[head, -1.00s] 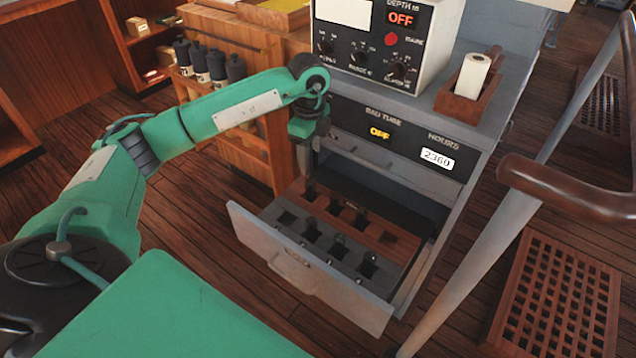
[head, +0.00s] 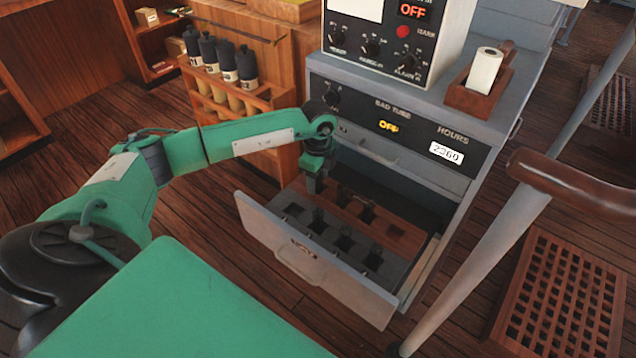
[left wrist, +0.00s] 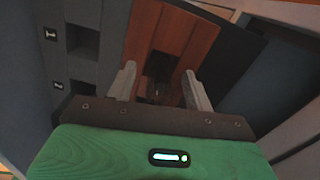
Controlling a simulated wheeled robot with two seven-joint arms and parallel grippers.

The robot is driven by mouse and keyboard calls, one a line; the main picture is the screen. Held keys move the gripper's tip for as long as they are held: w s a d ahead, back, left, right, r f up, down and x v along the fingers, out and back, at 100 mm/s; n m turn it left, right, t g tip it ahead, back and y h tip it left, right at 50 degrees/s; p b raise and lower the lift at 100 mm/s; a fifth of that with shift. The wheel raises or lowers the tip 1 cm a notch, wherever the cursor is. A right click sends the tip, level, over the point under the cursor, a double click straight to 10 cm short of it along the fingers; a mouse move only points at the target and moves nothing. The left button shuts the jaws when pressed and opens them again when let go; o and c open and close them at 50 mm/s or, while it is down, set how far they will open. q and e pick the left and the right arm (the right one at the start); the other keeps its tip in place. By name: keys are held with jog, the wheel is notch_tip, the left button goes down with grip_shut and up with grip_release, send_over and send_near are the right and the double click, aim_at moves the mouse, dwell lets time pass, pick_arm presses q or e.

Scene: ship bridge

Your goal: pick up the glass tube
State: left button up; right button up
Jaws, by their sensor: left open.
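The open drawer (head: 262,228) of the grey cabinet holds a slotted insert with a wooden strip (head: 405,240) and a dark strip. Several small dark tube-like pieces stand in the slots, one being a dark-topped piece (head: 343,240) in the front row. Which one is the glass tube I cannot tell. My left gripper (head: 314,190) points down over the far left part of the insert. In the left wrist view its open fingers (left wrist: 160,88) stand either side of a dark slot (left wrist: 160,66) in the wood. A faint small shape shows low in this slot. My right gripper is not in view.
The instrument box (head: 385,45) and a wooden holder with a white roll (head: 485,72) stand on the cabinet above the drawer. A wooden rack with dark bottles (head: 225,62) stands left. A brown handrail (head: 570,182) and grey post are at the right.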

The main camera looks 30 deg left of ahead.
pick_arm(q)
jog(key=c, duration=1.1)
jog(key=shift+o, duration=0.2)
